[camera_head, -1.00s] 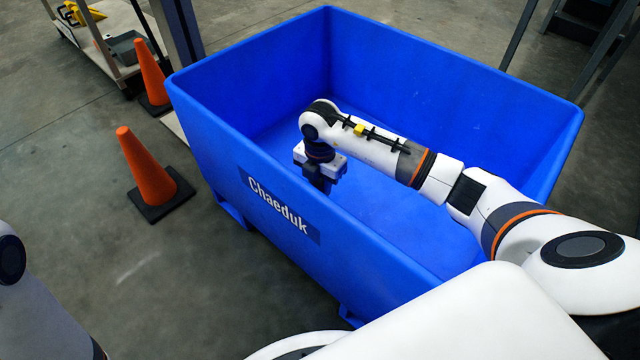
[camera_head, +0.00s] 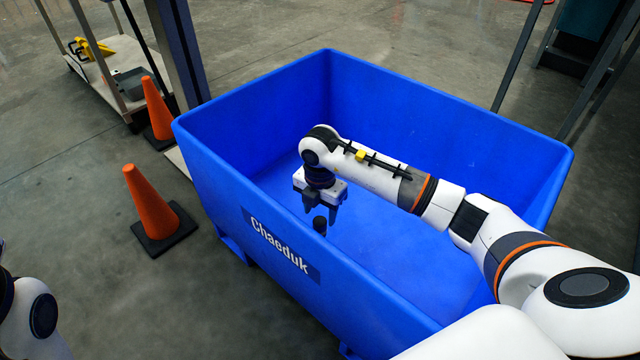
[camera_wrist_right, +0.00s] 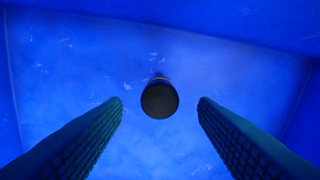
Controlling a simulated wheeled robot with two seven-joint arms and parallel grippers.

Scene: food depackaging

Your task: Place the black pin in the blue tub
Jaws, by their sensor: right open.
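The blue tub (camera_head: 440,113), labelled "Chaeduk", is in the middle of the head view. My right gripper (camera_head: 320,211) is inside the tub, pointing down with its fingers open. The black pin (camera_head: 320,226) shows just below and between the fingertips. In the right wrist view the black pin (camera_wrist_right: 159,99) is seen end-on against the blue floor, clear of both fingers of my right gripper (camera_wrist_right: 160,103). I cannot tell whether it touches the floor. My left gripper is out of view; only part of my left arm shows at the lower left.
Two orange cones on black bases, a near one (camera_head: 152,204) and a far one (camera_head: 157,108), stand left of the tub. A cart (camera_head: 95,70) is at the upper left. The tub walls surround my right gripper; its floor around is bare.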

